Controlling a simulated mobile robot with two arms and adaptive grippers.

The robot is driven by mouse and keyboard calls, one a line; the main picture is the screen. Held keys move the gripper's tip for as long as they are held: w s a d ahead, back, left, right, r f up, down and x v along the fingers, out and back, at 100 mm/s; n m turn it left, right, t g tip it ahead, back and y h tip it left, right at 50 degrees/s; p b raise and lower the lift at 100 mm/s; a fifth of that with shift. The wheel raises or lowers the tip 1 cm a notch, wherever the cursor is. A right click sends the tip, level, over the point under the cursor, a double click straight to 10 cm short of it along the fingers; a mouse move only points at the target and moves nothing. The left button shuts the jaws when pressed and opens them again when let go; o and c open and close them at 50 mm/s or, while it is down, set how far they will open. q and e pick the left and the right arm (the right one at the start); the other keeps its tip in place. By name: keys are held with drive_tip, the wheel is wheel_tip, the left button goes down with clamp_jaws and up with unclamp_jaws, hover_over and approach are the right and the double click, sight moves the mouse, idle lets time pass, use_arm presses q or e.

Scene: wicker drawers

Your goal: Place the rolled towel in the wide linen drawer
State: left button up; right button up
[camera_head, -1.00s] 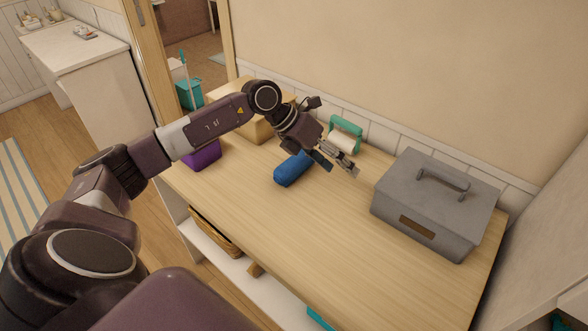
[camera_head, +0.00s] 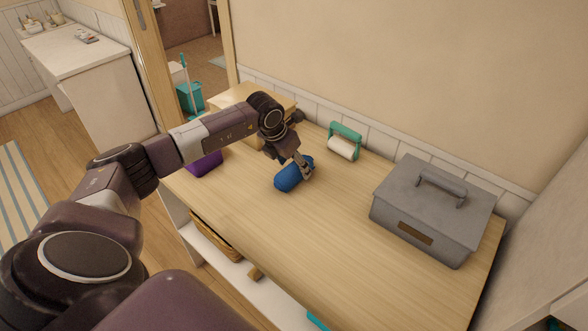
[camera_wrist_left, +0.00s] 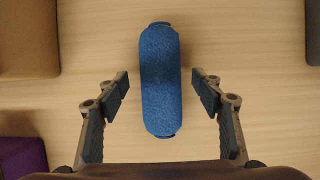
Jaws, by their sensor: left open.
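The rolled towel (camera_head: 287,180) is blue and lies on the wooden tabletop. It also shows in the left wrist view (camera_wrist_left: 161,80), upright in the picture and midway between my fingers. My left gripper (camera_head: 304,167) is at the towel's right end in the head view. In the left wrist view the gripper (camera_wrist_left: 160,92) is open, with a gap on each side of the towel. A wicker drawer front (camera_head: 216,236) shows below the tabletop's front edge; I cannot tell whether it is the wide linen drawer. My right gripper is not in view.
A grey lidded box (camera_head: 432,205) stands at the right of the tabletop (camera_head: 330,240). A teal holder with a white roll (camera_head: 342,147) is by the wall. A purple item (camera_head: 204,164) and a wooden box (camera_head: 235,98) are at the left. The front middle is clear.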

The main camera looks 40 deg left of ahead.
use_arm(q)
drive_tip(key=shift+w+f, duration=0.2)
drive_tip(key=shift+f, duration=0.25)
drive_tip(key=c, duration=1.3)
drive_tip(key=shift+c, duration=0.5)
drive_tip(key=shift+r, duration=0.15)
